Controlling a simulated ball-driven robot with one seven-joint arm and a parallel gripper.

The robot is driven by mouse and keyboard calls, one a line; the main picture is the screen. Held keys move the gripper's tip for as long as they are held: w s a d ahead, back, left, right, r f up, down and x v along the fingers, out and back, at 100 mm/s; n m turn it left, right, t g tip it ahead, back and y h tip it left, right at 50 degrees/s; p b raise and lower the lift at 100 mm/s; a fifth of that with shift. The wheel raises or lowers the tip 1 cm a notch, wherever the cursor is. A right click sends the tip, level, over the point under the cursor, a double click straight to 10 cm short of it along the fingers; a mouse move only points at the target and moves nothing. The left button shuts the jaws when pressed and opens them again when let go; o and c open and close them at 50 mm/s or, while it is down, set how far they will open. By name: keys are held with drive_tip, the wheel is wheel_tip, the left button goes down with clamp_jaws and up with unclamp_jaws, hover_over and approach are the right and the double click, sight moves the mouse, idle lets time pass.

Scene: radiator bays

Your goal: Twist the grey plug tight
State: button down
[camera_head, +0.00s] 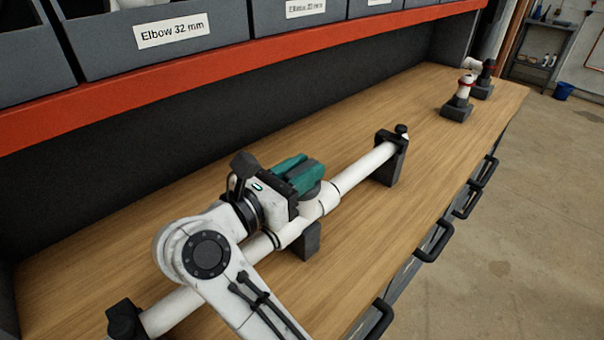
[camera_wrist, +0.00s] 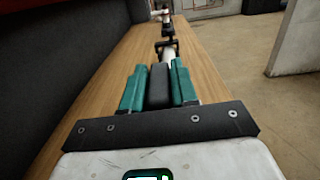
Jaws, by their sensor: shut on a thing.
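The grey plug (camera_wrist: 159,88) shows in the wrist view as a dark grey block between the two teal fingers of my gripper (camera_wrist: 158,72). A finger touches or nearly touches it on each side. In the head view my gripper (camera_head: 303,172) lies above a white pipe (camera_head: 366,169), at a thicker white fitting (camera_head: 322,201) on it. The gripper is shut on the plug. The plug's seat in the fitting is hidden by the fingers, so I cannot tell how deep it sits.
Dark clamps hold the pipe at its far end (camera_head: 392,157) and near end (camera_head: 126,318). Small red-and-white valve fittings (camera_head: 460,98) stand at the bench's far end. Grey bins (camera_head: 160,40) sit on a red-edged shelf (camera_head: 200,80) above. The wooden bench (camera_head: 180,215) is mostly clear.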

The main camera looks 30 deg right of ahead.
sight(286, 181)
drive_tip(key=shift+m+g, duration=0.3)
drive_tip(key=shift+g, duration=0.2)
drive_tip(key=c, duration=1)
unclamp_jaws()
drive_tip(key=shift+o, duration=0.2)
drive_tip(key=b+v, duration=0.1)
drive_tip(key=v, duration=0.6)
drive_tip(key=shift+s+a+f+b, duration=0.1)
drive_tip(key=shift+a+b, duration=0.15)
drive_tip(key=shift+b, duration=0.1)
